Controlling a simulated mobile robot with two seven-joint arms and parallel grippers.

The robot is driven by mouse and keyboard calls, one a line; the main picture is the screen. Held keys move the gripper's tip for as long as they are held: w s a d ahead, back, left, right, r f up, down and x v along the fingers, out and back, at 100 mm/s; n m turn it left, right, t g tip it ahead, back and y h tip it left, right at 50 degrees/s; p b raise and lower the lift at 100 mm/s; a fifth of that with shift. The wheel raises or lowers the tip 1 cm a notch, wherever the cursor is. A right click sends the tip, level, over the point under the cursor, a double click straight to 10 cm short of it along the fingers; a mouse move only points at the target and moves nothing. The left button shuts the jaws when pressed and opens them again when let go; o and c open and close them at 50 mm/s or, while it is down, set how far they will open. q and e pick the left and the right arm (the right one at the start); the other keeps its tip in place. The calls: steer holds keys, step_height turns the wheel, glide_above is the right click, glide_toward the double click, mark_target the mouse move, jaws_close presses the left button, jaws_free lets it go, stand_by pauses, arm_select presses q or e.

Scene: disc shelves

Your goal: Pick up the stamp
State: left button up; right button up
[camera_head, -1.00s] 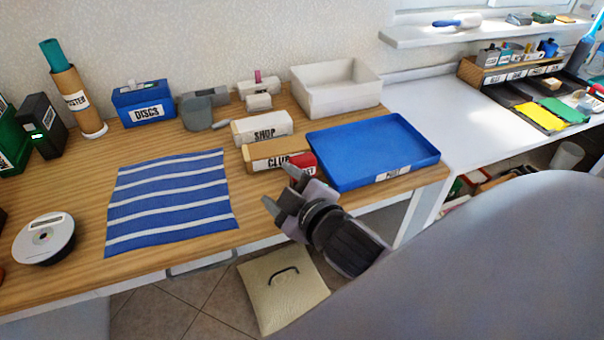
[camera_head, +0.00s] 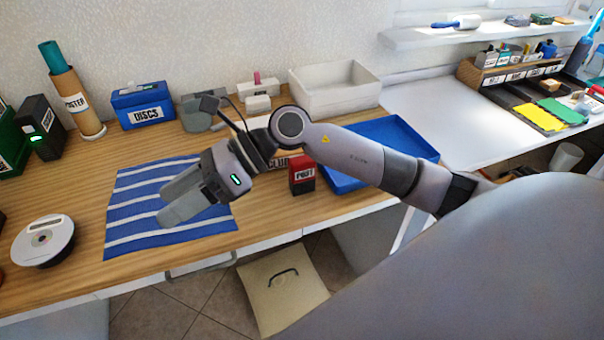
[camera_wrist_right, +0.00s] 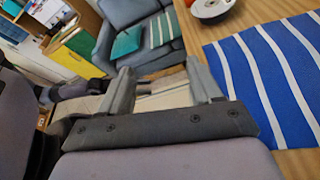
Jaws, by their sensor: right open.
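A small red and black block labelled POST (camera_head: 302,174), apparently the stamp, stands upright on the wooden table, just left of the blue tray (camera_head: 413,141). My right gripper (camera_head: 175,205) is left of it, over the blue-and-white striped mat (camera_head: 128,197), with its fingers pointing left, away from the block. In the right wrist view its two fingers are apart with nothing between them (camera_wrist_right: 162,85), beside the striped mat (camera_wrist_right: 262,75). The block does not show in that view. My right arm crosses in front of the tray and the CLUB box. My left gripper is not in view.
A disc spindle (camera_head: 43,241) stands at the left front. A DISCS box (camera_head: 142,105), a POSTER tube (camera_head: 77,103) and a white bin (camera_head: 335,88) line the back. The table between the mat and spindle is clear.

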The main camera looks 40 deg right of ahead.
steer(key=w+d+f+n+g+h, duration=0.1)
steer(key=w+d+f+h, duration=0.1)
steer(key=d+h, duration=0.3)
steer(key=w+d+f+n+h, duration=0.1)
steer(key=d+f+n+h, duration=0.15)
steer(key=d, duration=0.35)
steer(key=r+m+g+h, duration=0.1)
steer(key=h, duration=0.5)
glide_above(302, 169)
steer(key=w+d, duration=0.2)
steer(key=shift+a+r, duration=0.2)
steer(key=shift+d+f+h, duration=0.2)
steer(key=shift+h, duration=0.05)
steer(key=shift+s+f, duration=0.1)
steer(key=shift+f, duration=0.3)
steer(key=f, duration=0.2)
steer(key=f+p, duration=0.1)
steer(key=f, duration=0.1)
steer(key=a+f, duration=0.1)
steer(key=f, duration=0.1)
steer(key=shift+s, duration=0.2)
steer(key=shift+r, duration=0.1)
steer(key=c, duration=1)
